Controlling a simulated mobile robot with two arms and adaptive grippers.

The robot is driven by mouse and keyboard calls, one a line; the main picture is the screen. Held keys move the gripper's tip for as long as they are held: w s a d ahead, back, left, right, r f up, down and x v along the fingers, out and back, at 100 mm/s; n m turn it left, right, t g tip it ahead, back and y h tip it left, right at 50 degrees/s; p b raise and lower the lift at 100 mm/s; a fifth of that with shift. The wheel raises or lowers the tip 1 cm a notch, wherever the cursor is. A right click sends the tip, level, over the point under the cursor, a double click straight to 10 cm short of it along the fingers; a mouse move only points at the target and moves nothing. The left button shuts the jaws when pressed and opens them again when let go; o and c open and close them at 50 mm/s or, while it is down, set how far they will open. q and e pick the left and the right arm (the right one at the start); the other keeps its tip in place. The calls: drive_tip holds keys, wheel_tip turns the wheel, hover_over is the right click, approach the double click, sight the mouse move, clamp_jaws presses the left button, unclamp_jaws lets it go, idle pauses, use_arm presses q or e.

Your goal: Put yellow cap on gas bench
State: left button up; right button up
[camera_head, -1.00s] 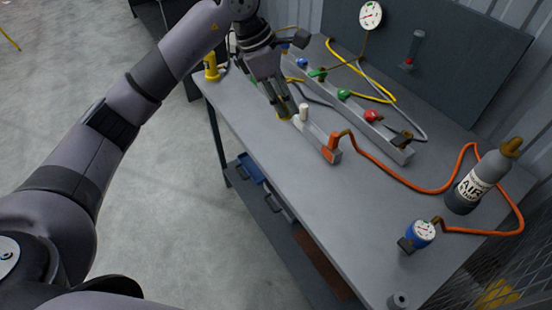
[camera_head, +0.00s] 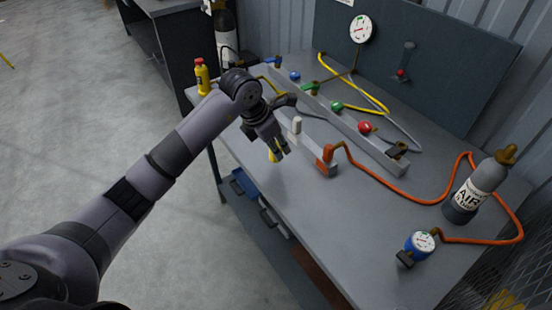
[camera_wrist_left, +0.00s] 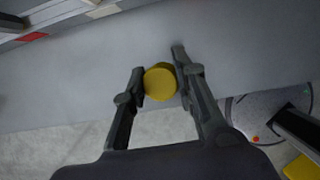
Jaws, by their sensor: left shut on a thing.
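The yellow cap (camera_wrist_left: 160,83) is a small round piece held between the two fingers of my left gripper (camera_wrist_left: 158,85) in the left wrist view. In the head view my left gripper (camera_head: 277,150) is over the near-left edge of the grey gas bench (camera_head: 310,215), and the cap (camera_head: 272,156) shows as a bit of yellow at its fingertips. From these views I cannot tell whether the cap touches the bench top. My right gripper is not in view.
A manifold block with coloured valves (camera_head: 365,127) runs along the bench. An orange hose (camera_head: 400,186) joins a blue gauge (camera_head: 419,243). A grey AIR bottle (camera_head: 475,190) stands at right. The bench front is fairly clear.

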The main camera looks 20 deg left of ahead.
use_arm(q)
drive_tip(key=shift+f, duration=3.05)
drive_tip(key=shift+f, duration=0.1)
drive_tip(key=o, duration=0.8)
drive_tip(key=shift+r, duration=0.25)
drive_tip(key=v, duration=1.1)
drive_tip(key=shift+s+a+r+b, duration=0.1)
drive_tip(key=shift+s+r+b, duration=0.05)
drive_tip(key=shift+r+b, duration=0.2)
